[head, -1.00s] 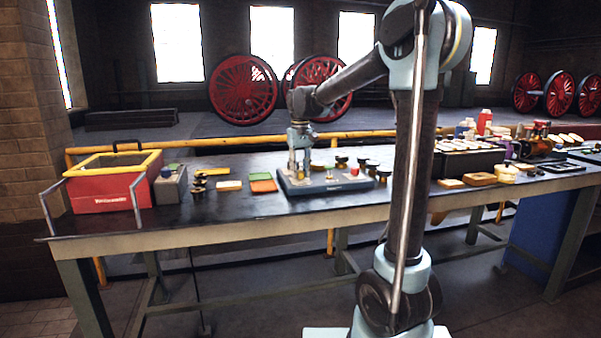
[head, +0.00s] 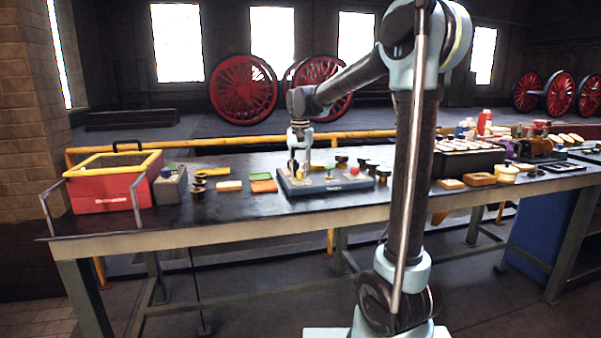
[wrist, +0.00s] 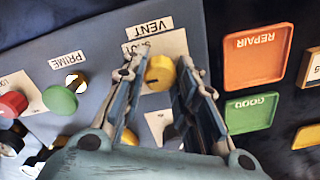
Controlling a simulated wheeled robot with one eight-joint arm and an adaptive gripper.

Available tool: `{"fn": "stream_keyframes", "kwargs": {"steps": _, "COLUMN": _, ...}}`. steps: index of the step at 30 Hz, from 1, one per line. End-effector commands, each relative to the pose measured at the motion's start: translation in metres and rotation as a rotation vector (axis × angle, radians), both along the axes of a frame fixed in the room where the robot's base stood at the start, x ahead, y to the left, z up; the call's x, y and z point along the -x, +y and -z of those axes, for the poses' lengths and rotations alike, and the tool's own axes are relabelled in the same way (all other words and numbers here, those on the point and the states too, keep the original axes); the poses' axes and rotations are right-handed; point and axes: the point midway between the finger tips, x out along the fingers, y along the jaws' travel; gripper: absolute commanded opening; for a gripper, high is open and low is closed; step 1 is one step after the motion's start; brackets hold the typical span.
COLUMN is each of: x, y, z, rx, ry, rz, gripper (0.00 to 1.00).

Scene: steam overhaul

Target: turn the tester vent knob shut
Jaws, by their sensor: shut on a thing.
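The tester (head: 340,184) is a blue-grey box on the bench in the head view. In the wrist view its sloped panel (wrist: 100,35) carries a yellow knob (wrist: 159,73) beside the VENT label (wrist: 150,29). My gripper (wrist: 155,72) is over the panel with its two fingers on either side of the yellow knob, shut on it. The gripper also shows in the head view (head: 299,172), pointing down at the tester's left part. The knob's pointer and part of the small label under it are hidden, so I cannot tell its turn position.
Beside the vent knob are a green PRIME knob (wrist: 60,99) and a red knob (wrist: 12,103). An orange REPAIR tray (wrist: 257,55) and a green GOOD tray (wrist: 251,113) lie close by. A red toolbox (head: 105,190) stands at the bench's left end.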

Motion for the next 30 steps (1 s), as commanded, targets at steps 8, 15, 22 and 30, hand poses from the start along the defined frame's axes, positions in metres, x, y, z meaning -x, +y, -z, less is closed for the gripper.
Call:
{"fn": "stream_keyframes", "kwargs": {"steps": 8, "x": 0.001, "y": 0.000, "z": 0.000, "rx": 0.001, "ry": 0.002, "rz": 0.004, "gripper": 0.03}}
{"fn": "stream_keyframes", "kwargs": {"steps": 15, "x": 0.001, "y": 0.000, "z": 0.000, "rx": 0.000, "ry": 0.002, "rz": 0.003, "gripper": 0.48}}
{"fn": "stream_keyframes", "kwargs": {"steps": 22, "x": 0.001, "y": 0.000, "z": 0.000, "rx": 0.000, "ry": 0.002, "rz": 0.002, "gripper": 0.48}}
{"fn": "stream_keyframes", "kwargs": {"steps": 30, "x": 0.001, "y": 0.000, "z": -0.015, "rx": 0.000, "ry": 0.001, "rz": 0.002, "gripper": 0.48}}
